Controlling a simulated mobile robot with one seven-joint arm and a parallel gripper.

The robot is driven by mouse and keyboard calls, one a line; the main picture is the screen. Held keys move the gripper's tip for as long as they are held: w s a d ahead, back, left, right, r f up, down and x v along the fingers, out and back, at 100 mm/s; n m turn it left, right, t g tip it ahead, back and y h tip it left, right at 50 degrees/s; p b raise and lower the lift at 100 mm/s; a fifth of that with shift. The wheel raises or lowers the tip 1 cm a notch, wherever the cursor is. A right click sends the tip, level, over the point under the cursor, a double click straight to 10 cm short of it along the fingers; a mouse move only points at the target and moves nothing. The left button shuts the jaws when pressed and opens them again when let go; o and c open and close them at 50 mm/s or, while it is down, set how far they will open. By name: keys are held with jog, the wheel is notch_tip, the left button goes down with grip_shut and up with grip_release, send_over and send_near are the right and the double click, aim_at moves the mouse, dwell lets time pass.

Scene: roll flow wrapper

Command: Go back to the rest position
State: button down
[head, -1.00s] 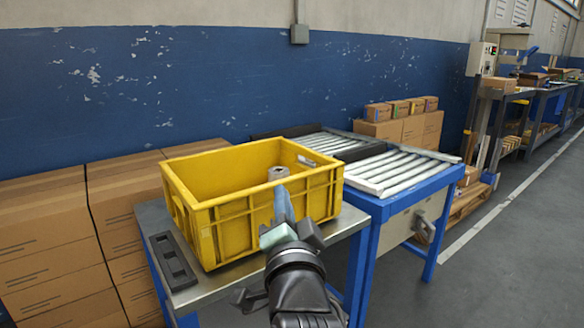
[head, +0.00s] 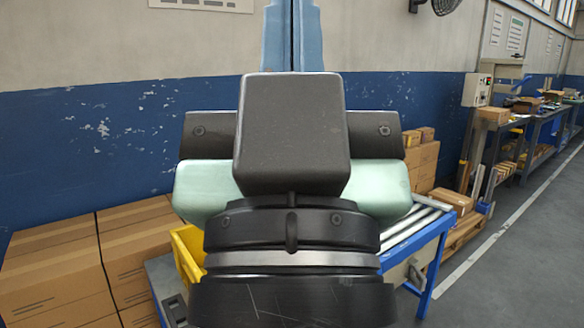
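My gripper (head: 291,32) is raised upright close to the head camera and fills the middle of the picture. Its two blue fingers point up and lie side by side with only a thin dark line between them. The fingers run up to the top edge of the picture. Nothing shows between them. The yellow crate (head: 184,264) stands low behind my gripper, and only its left end shows. Its contents are hidden.
Stacked cardboard boxes (head: 60,262) stand at the left. The roller conveyor (head: 412,228) on a blue frame is right of my gripper. A workbench line (head: 535,120) runs along the wall at the right. The grey floor (head: 520,260) there is clear.

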notch_tip(320, 180, up, 24)
jog(key=p, duration=2.1)
jog(key=shift+f, duration=0.2)
